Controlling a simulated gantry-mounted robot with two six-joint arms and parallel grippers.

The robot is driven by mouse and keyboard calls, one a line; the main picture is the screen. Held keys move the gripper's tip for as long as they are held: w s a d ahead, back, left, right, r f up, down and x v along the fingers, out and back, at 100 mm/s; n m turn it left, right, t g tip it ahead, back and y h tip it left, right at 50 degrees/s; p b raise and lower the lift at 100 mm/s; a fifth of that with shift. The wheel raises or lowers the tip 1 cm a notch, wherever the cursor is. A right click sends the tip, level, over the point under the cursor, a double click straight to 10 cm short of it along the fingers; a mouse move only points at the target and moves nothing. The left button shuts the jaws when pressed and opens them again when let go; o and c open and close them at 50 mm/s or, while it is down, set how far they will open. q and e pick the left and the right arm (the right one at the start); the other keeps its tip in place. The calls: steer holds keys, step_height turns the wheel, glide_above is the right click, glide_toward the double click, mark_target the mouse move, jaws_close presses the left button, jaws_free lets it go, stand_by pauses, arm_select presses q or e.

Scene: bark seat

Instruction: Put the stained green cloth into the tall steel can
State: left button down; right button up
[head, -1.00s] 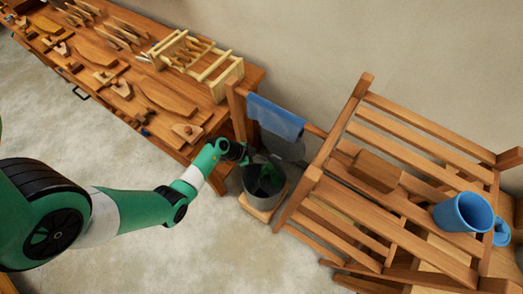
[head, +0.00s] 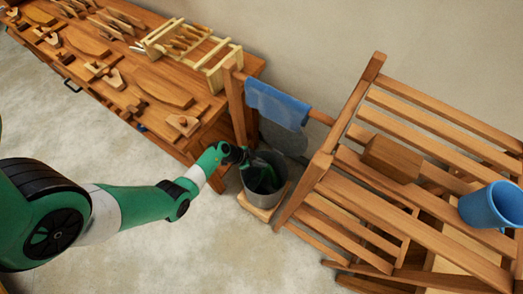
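The tall steel can (head: 271,202) stands on a small wooden block in the gap between the workbench and the slatted wooden bench. Dark green cloth (head: 262,171) shows inside the can's mouth, below the rim; stains on it are too small to make out. My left gripper (head: 243,158) is at the left side of the can's mouth, close to the cloth. Its fingers are dark and small, so I cannot tell whether they are open, shut or touching the cloth. My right gripper is out of view.
A rail behind the can carries a blue cloth (head: 277,101) and a grey one (head: 285,139). The workbench (head: 205,105) with tools and a wooden rack is at left.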

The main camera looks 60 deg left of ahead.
arm_select(q)
step_height(320, 180, down, 15)
steer(key=b, duration=1.1)
jaws_free()
stand_by(0.9)
steer(key=shift+r, duration=0.1)
step_height(320, 180, up, 6)
steer(key=s+g+y+p, duration=0.1)
steer(key=g+p, duration=0.3)
steer(key=p, duration=0.5)
steer(key=shift+s+a+g, duration=0.3)
steer(key=shift+s, duration=0.25)
